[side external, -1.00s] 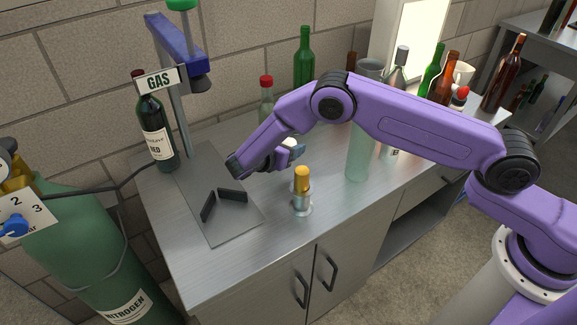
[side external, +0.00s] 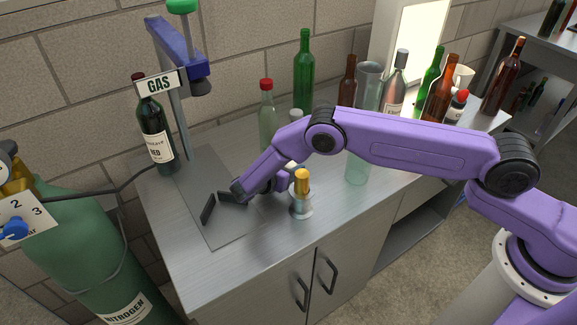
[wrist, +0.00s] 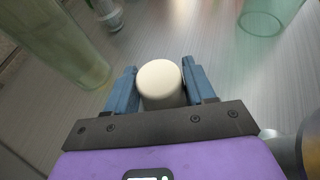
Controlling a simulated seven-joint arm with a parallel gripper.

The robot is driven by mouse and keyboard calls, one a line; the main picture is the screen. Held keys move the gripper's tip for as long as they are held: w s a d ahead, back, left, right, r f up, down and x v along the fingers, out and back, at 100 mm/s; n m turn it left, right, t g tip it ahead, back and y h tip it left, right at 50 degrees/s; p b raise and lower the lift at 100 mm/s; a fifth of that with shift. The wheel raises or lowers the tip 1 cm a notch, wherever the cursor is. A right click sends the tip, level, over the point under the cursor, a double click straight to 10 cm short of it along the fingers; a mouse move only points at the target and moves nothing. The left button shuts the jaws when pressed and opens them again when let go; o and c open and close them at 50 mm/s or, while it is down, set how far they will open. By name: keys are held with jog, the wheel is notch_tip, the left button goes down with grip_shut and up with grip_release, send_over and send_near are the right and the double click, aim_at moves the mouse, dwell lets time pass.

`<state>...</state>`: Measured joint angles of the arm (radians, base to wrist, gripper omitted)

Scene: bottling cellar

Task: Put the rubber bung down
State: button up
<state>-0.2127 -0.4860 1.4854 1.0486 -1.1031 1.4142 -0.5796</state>
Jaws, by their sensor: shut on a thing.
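The rubber bung (wrist: 160,82) is a cream, round-topped cylinder. In the wrist view it sits between the two blue fingers of my gripper (wrist: 161,88), which are shut on it. In the side external view my gripper (side external: 284,183) is low over the metal worktop (side external: 225,272), left of and behind the gold-topped fitting. The arm mostly hides the bung there. I cannot tell whether its underside touches the worktop.
The gold-topped fitting (side external: 302,190) stands close by on the right. A clear glass cylinder (side external: 357,168) and a pale green bottle (side external: 267,118) stand behind. Two black angled blocks (side external: 208,209) lie on the left plate. The front worktop is clear.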

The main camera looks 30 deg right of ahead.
jog(key=o, duration=1.1)
jog(key=shift+r, duration=0.15)
jog(key=v, duration=1.2)
jog(key=shift+w, duration=0.1)
